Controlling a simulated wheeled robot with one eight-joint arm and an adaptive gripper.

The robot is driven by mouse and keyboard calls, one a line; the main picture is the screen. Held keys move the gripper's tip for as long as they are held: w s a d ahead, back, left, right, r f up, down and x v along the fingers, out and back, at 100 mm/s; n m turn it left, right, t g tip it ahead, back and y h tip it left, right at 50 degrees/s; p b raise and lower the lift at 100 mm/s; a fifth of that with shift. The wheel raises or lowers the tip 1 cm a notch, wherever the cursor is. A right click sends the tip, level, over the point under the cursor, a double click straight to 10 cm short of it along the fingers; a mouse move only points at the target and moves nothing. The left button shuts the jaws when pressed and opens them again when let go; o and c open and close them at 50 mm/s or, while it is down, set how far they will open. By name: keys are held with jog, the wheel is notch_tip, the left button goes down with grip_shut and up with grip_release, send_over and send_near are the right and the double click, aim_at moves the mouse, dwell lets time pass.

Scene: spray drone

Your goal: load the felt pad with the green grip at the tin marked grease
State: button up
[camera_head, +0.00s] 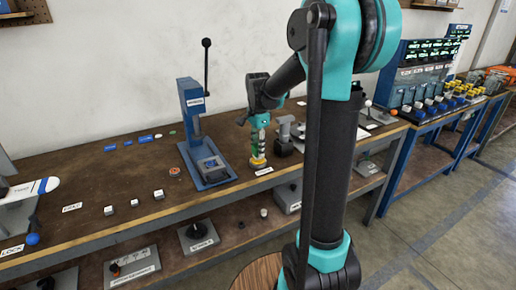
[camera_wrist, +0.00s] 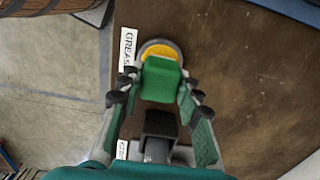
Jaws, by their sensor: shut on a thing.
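My gripper (camera_head: 258,138) points down over the bench, and in the wrist view (camera_wrist: 158,98) its fingers are on either side of a green grip (camera_wrist: 161,80). My gripper is shut on this grip. Directly under it is a round tin with yellow-orange contents (camera_wrist: 160,48), which also shows in the head view as a yellow tin (camera_head: 257,163) on the bench. A white label reading GREASE (camera_wrist: 127,48) lies beside the tin. The felt pad is hidden below the grip, so I cannot tell whether it touches the grease.
A blue lever press (camera_head: 205,150) stands left of the tin. A dark grey fixture (camera_head: 284,141) stands close on its right. Several small blocks (camera_head: 134,203) lie on the bench (camera_head: 110,176) further left. A blue rack (camera_head: 415,75) is at the right.

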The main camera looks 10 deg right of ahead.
aim_at(258, 146)
jog(key=shift+f, duration=0.55)
dwell(1.3)
jog(key=shift+r, duration=3.5)
